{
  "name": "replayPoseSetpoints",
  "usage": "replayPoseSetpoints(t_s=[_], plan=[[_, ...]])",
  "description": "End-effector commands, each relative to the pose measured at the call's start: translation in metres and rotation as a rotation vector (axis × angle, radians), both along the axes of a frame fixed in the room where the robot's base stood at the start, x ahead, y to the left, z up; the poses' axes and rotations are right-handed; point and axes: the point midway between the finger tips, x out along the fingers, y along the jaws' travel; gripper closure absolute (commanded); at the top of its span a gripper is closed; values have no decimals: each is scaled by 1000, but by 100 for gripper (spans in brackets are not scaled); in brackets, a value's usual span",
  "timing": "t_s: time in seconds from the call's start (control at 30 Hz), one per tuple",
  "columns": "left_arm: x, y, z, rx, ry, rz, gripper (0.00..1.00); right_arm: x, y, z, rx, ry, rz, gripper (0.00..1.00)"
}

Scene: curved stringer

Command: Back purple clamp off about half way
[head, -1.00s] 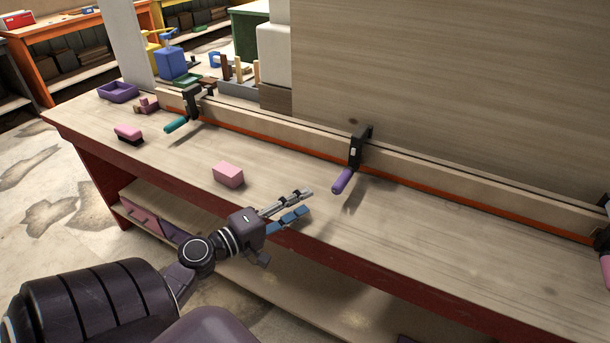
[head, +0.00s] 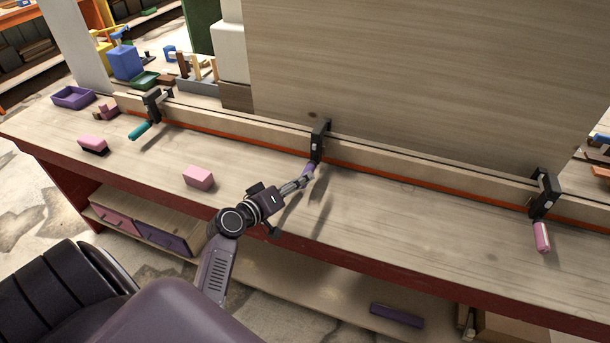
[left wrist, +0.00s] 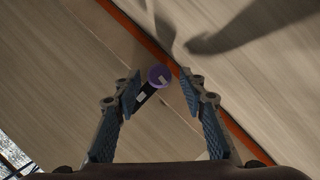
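The purple clamp (head: 319,142) has a black body and sits on the long wooden strip along the bench. Its purple handle (head: 308,169) points down toward the bench front. My left gripper (head: 303,180) is at the end of this handle. In the left wrist view, the handle's round purple end (left wrist: 158,76) shows between the two fingertips. The fingers stand apart with gaps on both sides, so the gripper is open. The handle's length beyond its end is mostly hidden there. My right gripper is not in view.
A teal-handled clamp (head: 152,107) stands left and a pink-handled clamp (head: 543,205) right on the same strip. A pink block (head: 198,178) and a pink-topped brush (head: 93,144) lie on the bench (head: 420,220). A tall wooden panel (head: 420,80) rises behind the strip.

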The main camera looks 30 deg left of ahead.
Motion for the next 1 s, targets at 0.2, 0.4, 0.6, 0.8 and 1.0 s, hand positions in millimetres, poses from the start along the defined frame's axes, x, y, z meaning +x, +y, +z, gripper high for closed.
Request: replayPoseSetpoints(t_s=[0.2, 0.4, 0.6, 0.8, 1.0], plan=[[25, -2, -6, -2, -1, 0, 62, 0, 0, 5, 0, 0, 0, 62], [32, -2, -8, 0, -1, -1, 62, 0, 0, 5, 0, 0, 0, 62], [32, -2, -9, 0, -1, -1, 63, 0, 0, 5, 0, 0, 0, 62], [32, -2, -9, 0, 0, 0, 85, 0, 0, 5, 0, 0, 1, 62], [31, -2, -9, -1, 0, 0, 100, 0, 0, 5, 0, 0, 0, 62]])
